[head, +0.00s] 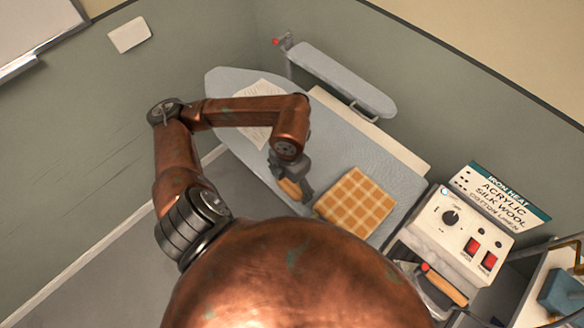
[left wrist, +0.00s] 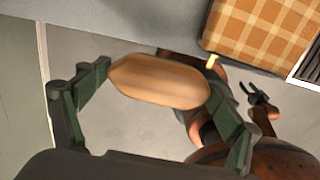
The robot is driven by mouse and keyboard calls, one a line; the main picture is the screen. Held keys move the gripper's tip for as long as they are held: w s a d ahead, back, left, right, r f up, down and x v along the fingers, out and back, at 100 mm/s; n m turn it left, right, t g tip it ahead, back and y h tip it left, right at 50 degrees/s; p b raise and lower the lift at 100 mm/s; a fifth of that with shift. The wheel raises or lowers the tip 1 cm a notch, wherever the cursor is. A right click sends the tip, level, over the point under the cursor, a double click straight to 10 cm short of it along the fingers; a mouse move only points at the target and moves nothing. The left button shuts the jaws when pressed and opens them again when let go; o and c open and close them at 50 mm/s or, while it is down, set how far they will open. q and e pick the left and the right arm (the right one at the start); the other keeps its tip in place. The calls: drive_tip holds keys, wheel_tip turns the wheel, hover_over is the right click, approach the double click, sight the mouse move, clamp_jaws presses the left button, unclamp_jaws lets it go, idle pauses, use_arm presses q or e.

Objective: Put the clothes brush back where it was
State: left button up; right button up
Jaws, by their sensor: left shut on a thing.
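The clothes brush (left wrist: 160,82) has a pale wooden, oval back. My left gripper (head: 291,184) is shut on it, with one dark finger at each end of the wood in the left wrist view. In the head view the brush (head: 290,189) shows as a small wooden piece at the fingers, by the near edge of the ironing board (head: 325,160). In the left wrist view, grey floor lies behind the brush. Its bristles are hidden. My right gripper (left wrist: 261,100) shows small in the left wrist view, its dark fingers apart and empty.
A folded orange checked cloth (head: 355,204) lies on the board, right of the brush. A pale sheet (head: 258,110) lies at the board's left end. A small sleeve board (head: 345,80) stands behind. A control box (head: 460,225) with red switches stands at the right.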

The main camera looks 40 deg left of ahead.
use_arm(q)
drive_tip(key=shift+w+a+f, duration=0.15)
drive_tip(key=shift+w+a, duration=0.05)
drive_tip(key=shift+a, duration=0.05)
drive_tip(key=w+a+f, duration=0.2)
drive_tip(key=w, duration=0.1)
drive_tip(key=w+a+f+p, duration=0.1)
drive_tip(key=w+a+f, duration=0.2)
drive_tip(key=w+a+f+p, duration=0.1)
drive_tip(key=w+a+f, duration=0.1)
drive_tip(key=w+f, duration=0.1)
drive_tip(key=shift+w+a+f, duration=0.15)
drive_tip(key=shift+w, duration=0.2)
drive_tip(key=shift+w+a+f, duration=0.3)
drive_tip(key=shift+w+f, duration=0.15)
drive_tip(key=shift+f, duration=0.2)
wheel_tip(320, 180, down, 3)
drive_tip(key=shift+p, duration=0.6)
drive_tip(key=shift+f, duration=0.1)
